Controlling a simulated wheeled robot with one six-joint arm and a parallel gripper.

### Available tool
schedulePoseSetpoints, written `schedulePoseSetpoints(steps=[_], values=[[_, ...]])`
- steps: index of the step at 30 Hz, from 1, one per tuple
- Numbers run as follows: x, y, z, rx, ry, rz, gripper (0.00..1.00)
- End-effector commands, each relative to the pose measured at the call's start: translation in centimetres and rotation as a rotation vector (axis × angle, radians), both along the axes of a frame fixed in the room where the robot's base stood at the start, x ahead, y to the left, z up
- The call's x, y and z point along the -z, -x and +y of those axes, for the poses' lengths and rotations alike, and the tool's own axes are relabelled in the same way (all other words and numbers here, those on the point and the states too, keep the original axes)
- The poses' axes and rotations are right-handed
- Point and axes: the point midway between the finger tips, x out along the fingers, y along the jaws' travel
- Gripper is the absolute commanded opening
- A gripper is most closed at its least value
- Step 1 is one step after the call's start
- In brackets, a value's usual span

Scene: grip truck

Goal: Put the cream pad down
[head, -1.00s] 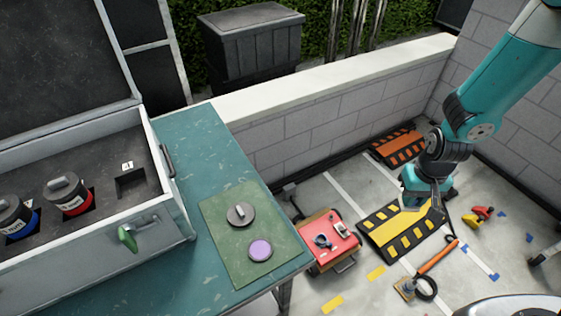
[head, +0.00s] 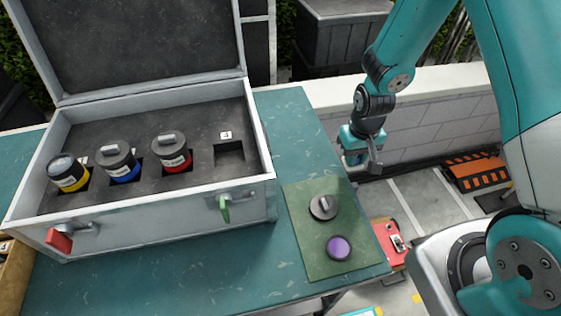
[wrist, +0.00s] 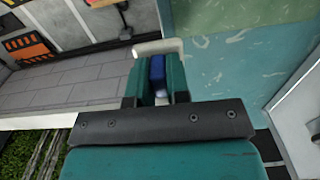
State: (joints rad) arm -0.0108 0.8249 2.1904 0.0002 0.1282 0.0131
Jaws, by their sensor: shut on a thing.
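My gripper (head: 360,158) hangs in the air near the table's right edge, above and to the right of the green mat in the head view. In the wrist view it (wrist: 158,85) is shut on a pale cream piece, the cream pad (wrist: 158,47), which shows as a bar across the fingertips. A blue part lies between the fingers. In the head view the pad is small and mostly hidden by the gripper. The green mat (head: 300,255) lies on the teal table (head: 190,285), bearing a purple disc (head: 339,247) and a dark knobbed lid (head: 323,206).
An open grey case (head: 150,225) stands on the table's left. It holds yellow (head: 68,173), blue (head: 119,163) and red (head: 172,152) banded canisters and an empty square slot (head: 228,152). A low wall (head: 440,120) runs behind. Bare tabletop shows behind the mat.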

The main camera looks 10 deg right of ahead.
Motion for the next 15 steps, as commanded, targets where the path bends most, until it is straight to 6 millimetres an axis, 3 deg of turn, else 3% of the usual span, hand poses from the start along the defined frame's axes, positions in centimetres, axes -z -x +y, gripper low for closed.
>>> schedulePoseSetpoints(steps=[2, 7, 12, 15], values=[[-1.2, -1.7, 1.0, -0.004, -0.001, -0.014, 0.0], [-6.5, -5.0, 4.6, -0.006, -0.002, -0.019, 0.0], [-12.2, -6.0, 7.9, -0.004, -0.002, -0.014, 0.0], [-14.5, -6.0, 9.0, -0.003, -0.002, -0.01, 0.0]])
